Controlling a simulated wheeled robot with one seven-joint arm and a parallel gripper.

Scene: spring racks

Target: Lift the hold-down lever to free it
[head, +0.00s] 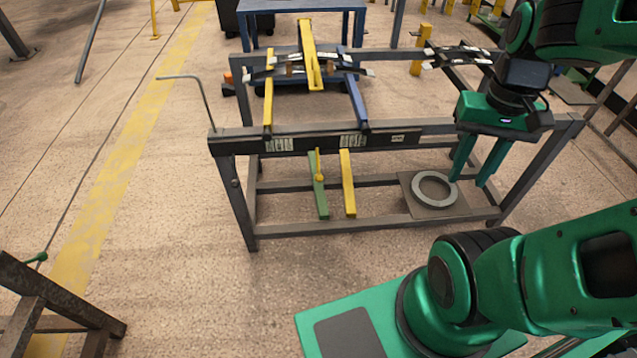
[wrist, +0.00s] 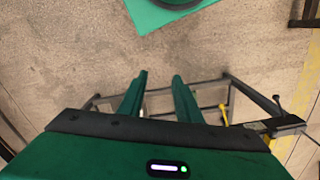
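A grey metal rack (head: 430,127) stands ahead of me. A long yellow lever (head: 310,60) lies over a stack of dark leaf springs (head: 345,66) at its back left; I take it for the hold-down lever, but cannot be sure. A green bar with a yellow ball knob (head: 319,178) and a yellow bar (head: 348,185) hang below the front rail. My gripper (head: 469,181) points down at the rack's right end, to the right of the levers and apart from them. Its fingers are spread and empty, as the wrist view (wrist: 158,76) also shows.
A grey ring (head: 434,174) lies on a plate on the rack's lower shelf, near my fingers. More leaf springs (head: 458,55) sit at the back right. A thin bent rod (head: 200,84) rises at the rack's left corner.

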